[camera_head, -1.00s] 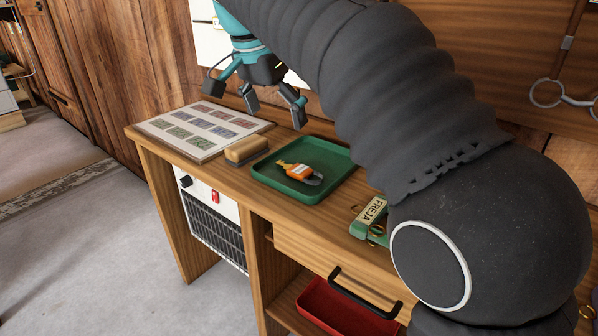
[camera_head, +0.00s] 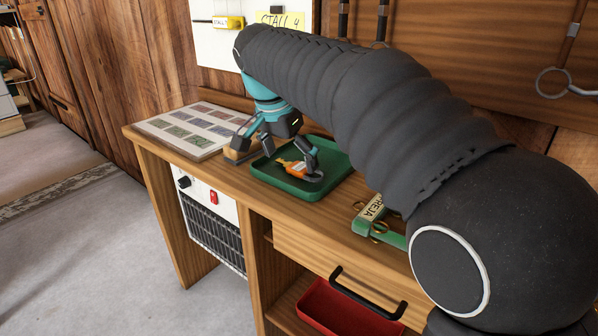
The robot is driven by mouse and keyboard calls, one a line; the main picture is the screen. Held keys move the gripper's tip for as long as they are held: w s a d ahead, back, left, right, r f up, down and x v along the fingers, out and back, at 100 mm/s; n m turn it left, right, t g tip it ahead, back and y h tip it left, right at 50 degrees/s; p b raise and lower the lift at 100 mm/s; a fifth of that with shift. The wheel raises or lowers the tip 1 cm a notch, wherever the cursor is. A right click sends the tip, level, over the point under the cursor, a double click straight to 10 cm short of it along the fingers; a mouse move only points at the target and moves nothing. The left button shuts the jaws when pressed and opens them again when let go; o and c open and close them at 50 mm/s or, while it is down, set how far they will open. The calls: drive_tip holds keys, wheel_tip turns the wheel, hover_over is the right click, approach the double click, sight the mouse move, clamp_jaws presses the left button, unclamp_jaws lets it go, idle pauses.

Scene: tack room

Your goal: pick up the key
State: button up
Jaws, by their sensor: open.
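The key (camera_head: 295,168) has an orange body, a yellowish end and a grey end. It lies in the green tray (camera_head: 318,193) on the wooden bench, and the right finger partly covers it. My gripper (camera_head: 275,155) is open and low over the tray. Its right finger is over the key and its left finger is near the tray's left edge, by the brush. Whether a finger touches the key cannot be told.
A wooden-backed brush (camera_head: 232,158) sits left of the tray, partly hidden by my gripper. A card chart (camera_head: 190,128) lies at the bench's left end. A green halter with a FREJA plate (camera_head: 371,210) lies to the right. A red bin (camera_head: 335,310) is below.

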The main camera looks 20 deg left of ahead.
drive_tip(key=shift+f, duration=0.15)
drive_tip(key=c, duration=1.6)
